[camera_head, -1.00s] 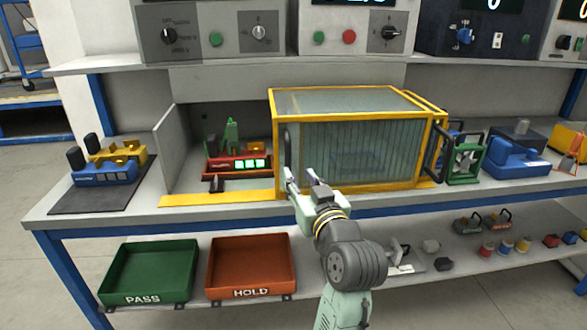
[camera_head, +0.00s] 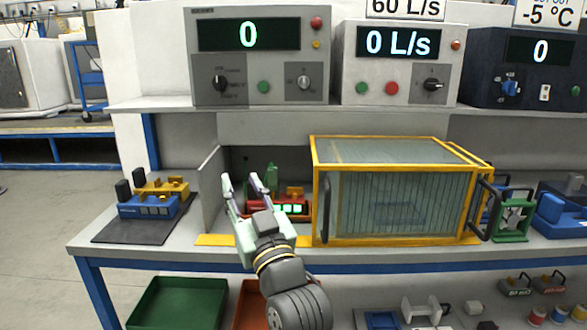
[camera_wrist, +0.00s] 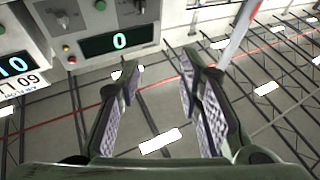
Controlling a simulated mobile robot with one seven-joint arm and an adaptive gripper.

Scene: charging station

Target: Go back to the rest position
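My gripper (camera_head: 243,185) is raised in front of the bench, left of the yellow-framed glass enclosure (camera_head: 395,205). Its two fingers are apart with nothing between them. The wrist view also shows the gripper (camera_wrist: 160,80) open and empty, with the instrument panels and the ceiling behind it. In the head view the gripper partly hides a red device with lit green indicators (camera_head: 291,208) on the bench. My arm reaches up from the bottom of the head view.
The bench (camera_head: 120,240) carries a blue and yellow device (camera_head: 150,205) on a dark mat (camera_head: 112,230) at left. A green device (camera_head: 513,215) stands at right. Instrument panels (camera_head: 258,55) sit on the upper shelf. A green bin (camera_head: 180,300) and a red bin (camera_head: 250,310) are below.

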